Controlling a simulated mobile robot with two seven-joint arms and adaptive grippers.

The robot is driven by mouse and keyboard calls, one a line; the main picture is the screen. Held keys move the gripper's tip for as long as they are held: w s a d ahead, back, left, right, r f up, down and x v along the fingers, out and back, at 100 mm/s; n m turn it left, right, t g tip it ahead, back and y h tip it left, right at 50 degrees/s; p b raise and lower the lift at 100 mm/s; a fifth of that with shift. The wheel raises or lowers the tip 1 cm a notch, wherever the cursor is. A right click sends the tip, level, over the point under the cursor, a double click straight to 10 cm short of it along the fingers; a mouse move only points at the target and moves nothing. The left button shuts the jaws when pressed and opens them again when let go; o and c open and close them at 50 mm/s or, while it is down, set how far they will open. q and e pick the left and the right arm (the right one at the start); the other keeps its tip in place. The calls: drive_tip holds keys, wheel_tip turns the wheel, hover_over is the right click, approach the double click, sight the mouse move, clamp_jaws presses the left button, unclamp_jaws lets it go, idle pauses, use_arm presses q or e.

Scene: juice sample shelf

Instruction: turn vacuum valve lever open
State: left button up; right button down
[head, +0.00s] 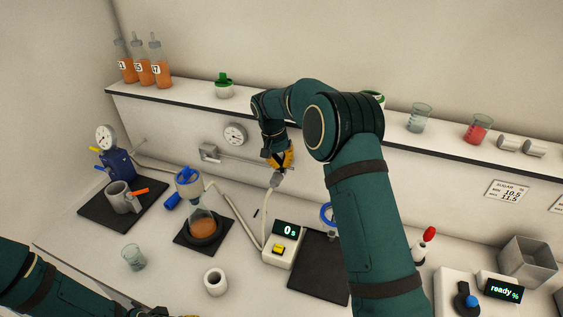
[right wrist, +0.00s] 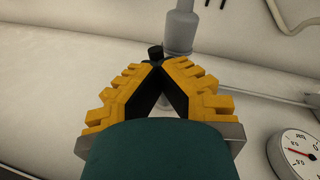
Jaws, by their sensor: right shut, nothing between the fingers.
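My right gripper (head: 280,162) is at the wall pipe (head: 240,158), below the shelf. Its yellow fingers are shut with nothing between them, and the tips meet in the right wrist view (right wrist: 155,68). A short black knob-like part (right wrist: 155,51), perhaps the valve lever's end, shows just beyond the tips; I cannot tell whether they touch it. A grey cylindrical fitting (right wrist: 183,28) is beside it. The rest of the lever is hidden by the fingers, so its angle cannot be told.
A round gauge (head: 235,134) is on the wall left of the right gripper. Below stand a filter flask (head: 203,222) with orange liquid and a timer box (head: 283,246) reading 0 s. The shelf (head: 185,96) holds bottles and beakers. A blue pump (head: 117,163) is at left.

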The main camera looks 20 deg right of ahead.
drive_tip(key=shift+s+f, duration=0.15)
drive_tip(key=shift+f, duration=0.2)
drive_tip(key=c, duration=1)
unclamp_jaws()
drive_tip(key=shift+r, duration=0.1)
drive_tip(key=shift+r, duration=0.2)
drive_tip(key=r, duration=0.3)
drive_tip(key=w+a+r, duration=0.1)
drive_tip(key=r, duration=0.3)
drive_tip(key=a+r, duration=0.1)
drive_tip(key=r, duration=0.3)
drive_tip(key=shift+w+r, duration=0.15)
drive_tip(key=shift+r, duration=0.1)
